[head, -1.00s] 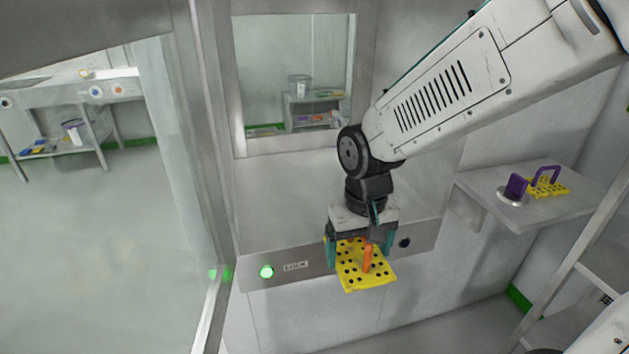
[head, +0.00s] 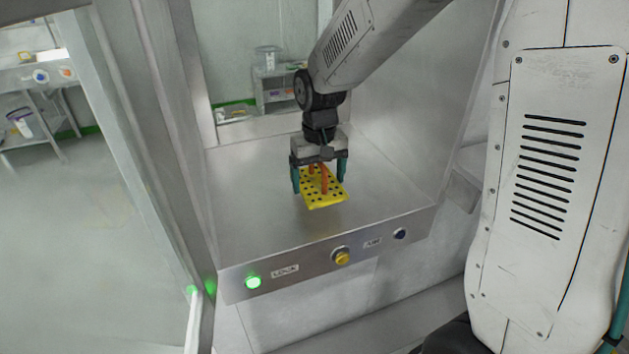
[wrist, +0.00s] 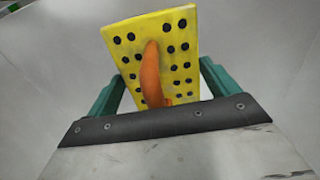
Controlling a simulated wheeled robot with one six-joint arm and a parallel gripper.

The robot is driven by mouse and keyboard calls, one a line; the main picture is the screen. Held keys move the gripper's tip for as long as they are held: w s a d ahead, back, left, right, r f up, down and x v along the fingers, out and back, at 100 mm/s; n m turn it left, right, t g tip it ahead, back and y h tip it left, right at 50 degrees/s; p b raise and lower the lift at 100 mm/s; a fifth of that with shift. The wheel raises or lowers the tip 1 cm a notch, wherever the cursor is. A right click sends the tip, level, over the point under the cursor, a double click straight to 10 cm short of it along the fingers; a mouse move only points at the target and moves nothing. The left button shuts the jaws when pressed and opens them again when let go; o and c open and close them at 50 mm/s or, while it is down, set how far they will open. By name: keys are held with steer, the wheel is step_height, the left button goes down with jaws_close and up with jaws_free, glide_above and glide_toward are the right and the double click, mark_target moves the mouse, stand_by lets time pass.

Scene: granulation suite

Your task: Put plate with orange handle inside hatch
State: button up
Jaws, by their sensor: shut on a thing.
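The yellow perforated plate (head: 327,194) has an orange handle (head: 324,180) standing up from it. My gripper (head: 320,177) is shut on this plate, with its teal fingers on either side. In the wrist view the plate (wrist: 160,50) and its orange handle (wrist: 152,72) show between the fingers. The hatch (head: 270,215) is a steel chamber with a flat floor. The plate is over that floor, inside the chamber's front edge. I cannot tell whether it touches the floor.
The hatch's front panel has a green lit button (head: 253,282) by a LOCK label, a yellow button (head: 342,257) and a dark button (head: 400,234). An open glass door (head: 125,150) stands at the left. The floor around the plate is clear.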

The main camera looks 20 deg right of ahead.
mark_target(316, 175)
steer(key=w, duration=0.1)
steer(key=w+d, duration=0.1)
steer(key=w, duration=0.1)
steer(key=shift+w+f, duration=0.15)
steer(key=shift+a+f, duration=0.15)
steer(key=shift+f, duration=1.55)
steer(key=shift+f, duration=0.15)
steer(key=o, duration=1.1)
steer(key=shift+c, duration=0.2)
